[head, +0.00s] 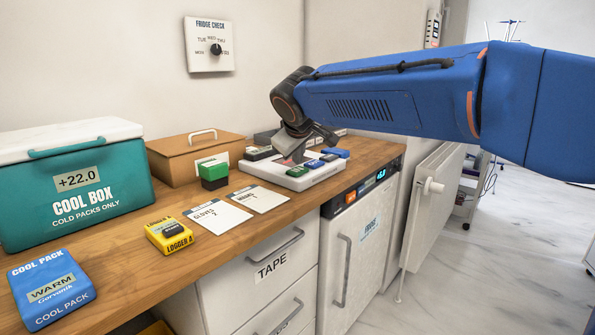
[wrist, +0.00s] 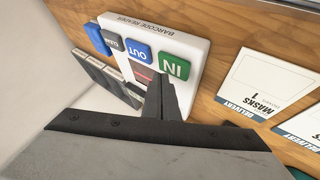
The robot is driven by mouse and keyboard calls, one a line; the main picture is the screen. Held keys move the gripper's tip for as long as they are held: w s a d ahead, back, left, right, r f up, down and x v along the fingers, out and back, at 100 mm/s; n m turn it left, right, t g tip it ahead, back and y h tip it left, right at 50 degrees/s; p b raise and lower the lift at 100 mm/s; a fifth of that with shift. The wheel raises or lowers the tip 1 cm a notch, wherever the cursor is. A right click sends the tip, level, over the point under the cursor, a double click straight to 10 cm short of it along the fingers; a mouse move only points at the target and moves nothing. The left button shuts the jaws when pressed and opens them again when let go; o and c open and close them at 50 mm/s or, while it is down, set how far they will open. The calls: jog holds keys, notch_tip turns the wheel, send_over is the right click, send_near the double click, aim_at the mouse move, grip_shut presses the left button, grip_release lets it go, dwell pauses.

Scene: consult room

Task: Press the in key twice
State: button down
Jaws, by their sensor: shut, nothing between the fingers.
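The barcode reader (head: 322,174) is a white slab on the wooden counter, and it also shows in the wrist view (wrist: 196,41). Its green IN key (wrist: 173,66) sits at one end of a row with the blue OUT key (wrist: 138,53) and a dark key (wrist: 111,41). In the head view the green key (head: 296,171) is nearest the camera in that row. My gripper (wrist: 160,80) is shut and empty, pointing down at the reader. Its fingertips are right beside the IN key and hide part of the reader's dark reddish window. I cannot tell whether they touch the key.
A MASKS card (wrist: 265,82) lies beside the reader, with a GLOVES card (head: 217,215) near it.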

aim_at(298, 171)
jog(key=shift+r, duration=2.5)
dwell(0.8)
notch_tip(298, 171, up, 4)
jog(key=shift+f, duration=0.1)
dwell(0.3)
jog(key=shift+f, duration=4.4)
jog(key=shift+f, duration=0.6)
